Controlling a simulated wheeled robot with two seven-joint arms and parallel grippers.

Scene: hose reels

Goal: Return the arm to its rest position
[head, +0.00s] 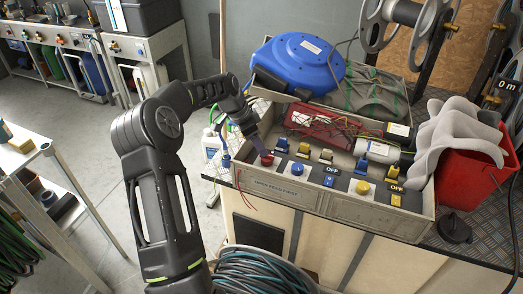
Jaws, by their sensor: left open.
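My left arm (165,130) rises from the bottom of the head view, bends at a high elbow and reaches right to the workbench. My left gripper (260,148) points down at the left end of a grey control box (375,212). Its fingertips are close to a red button (267,159); I cannot tell whether they touch it. The gripper is small and dark here, open, with nothing seen held in it. My right gripper is not in view.
The box also has a blue knob (297,169), yellow knobs and switches. A red bucket (470,172) with grey cloth is at right. A coiled hose (262,272) lies below. Grey floor is free at left.

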